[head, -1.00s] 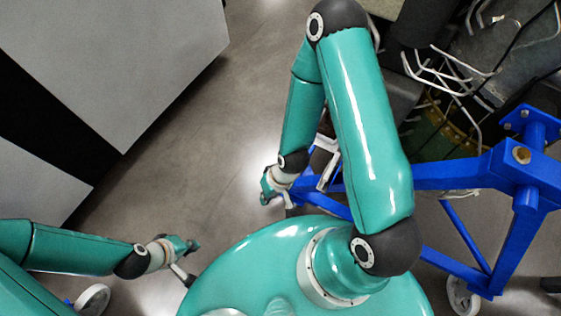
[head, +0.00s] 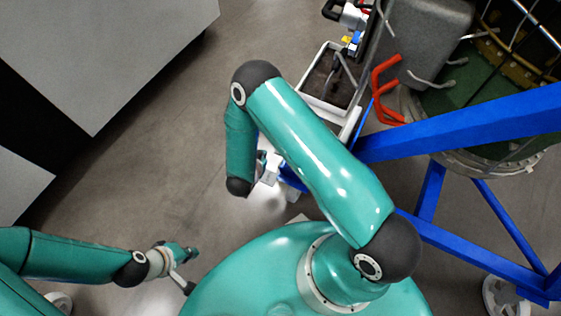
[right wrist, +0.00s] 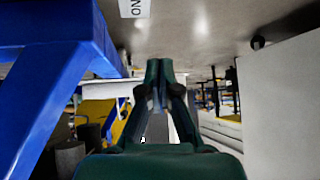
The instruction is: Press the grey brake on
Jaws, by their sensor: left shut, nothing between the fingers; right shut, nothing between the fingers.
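A white plate marked "ON" (right wrist: 133,8) shows at the top edge of the right wrist view, against the floor. I cannot clearly make out the grey brake itself in either view. The blue turbine stand (head: 465,122) is right of my right arm in the head view; its blue beam (right wrist: 50,80) fills the left of the right wrist view. My right gripper (right wrist: 158,68) is shut and empty, with the plate beyond and slightly left of its tips. In the head view it is small and partly hidden beside the stand's left end. My left gripper (head: 190,253) is shut and empty above the floor, away from the stand.
A grey cabinet (head: 110,60) stands at upper left. A white-rimmed tray (head: 318,105), red hooks (head: 384,90) and a dark grey machine part (head: 430,40) lie beyond the right arm. A caster wheel (head: 502,297) is at lower right. Floor between cabinet and arms is clear.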

